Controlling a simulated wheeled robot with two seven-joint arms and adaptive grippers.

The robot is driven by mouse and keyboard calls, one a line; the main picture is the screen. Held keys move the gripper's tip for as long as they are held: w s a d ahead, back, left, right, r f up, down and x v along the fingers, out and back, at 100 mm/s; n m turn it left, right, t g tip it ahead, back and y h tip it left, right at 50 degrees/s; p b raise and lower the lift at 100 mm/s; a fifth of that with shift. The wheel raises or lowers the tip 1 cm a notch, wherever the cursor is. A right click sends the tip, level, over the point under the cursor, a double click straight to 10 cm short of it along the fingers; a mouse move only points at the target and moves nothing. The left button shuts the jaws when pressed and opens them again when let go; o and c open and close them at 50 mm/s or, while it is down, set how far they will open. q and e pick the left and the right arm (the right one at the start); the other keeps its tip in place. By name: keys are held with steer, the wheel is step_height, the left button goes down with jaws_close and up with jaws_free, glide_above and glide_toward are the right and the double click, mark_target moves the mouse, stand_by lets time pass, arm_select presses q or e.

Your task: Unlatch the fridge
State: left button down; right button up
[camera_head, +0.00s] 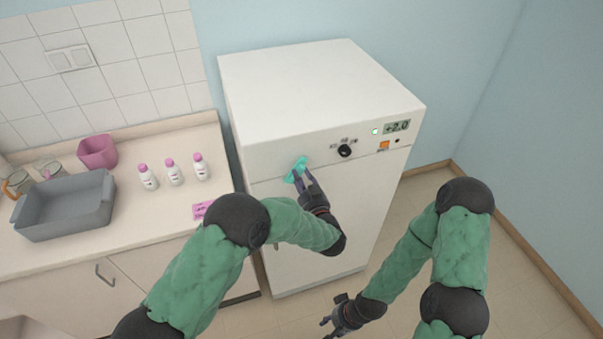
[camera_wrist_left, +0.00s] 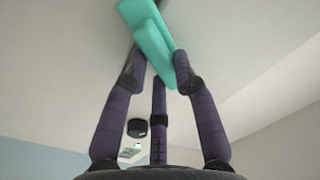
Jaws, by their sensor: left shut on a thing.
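The white fridge (camera_head: 325,220) stands against the wall, with a control strip along the top of its front. A teal latch handle (camera_head: 296,170) sits on the upper left of that front. My left gripper (camera_head: 301,178) is at the latch. In the left wrist view the latch (camera_wrist_left: 152,45) lies between the fingers of my left gripper (camera_wrist_left: 158,68), which is shut on it. The fridge door appears closed. My right gripper (camera_head: 336,325) hangs low near the floor in front of the fridge, away from it; its fingers are too small to judge.
A black knob (camera_head: 345,151) and a display (camera_head: 397,126) are on the fridge's control strip. The counter (camera_head: 140,228) at left holds a grey basin (camera_head: 65,207), a pink pot (camera_head: 97,151), several jars and bottles, and a pink box (camera_head: 202,209). Floor is free at right.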

arm_select(q)
steer(key=m+p, duration=0.1)
steer(key=m, duration=0.2)
steer(key=m+p, duration=0.2)
steer(key=m, duration=0.2)
steer(key=m+p, duration=0.1)
steer(key=m, duration=0.3)
steer(key=shift+f+p, duration=0.35)
steer(key=shift+f, duration=0.05)
steer(key=shift+m, duration=0.3)
steer(key=c, duration=1)
jaws_free()
steer(key=shift+v, duration=3.7)
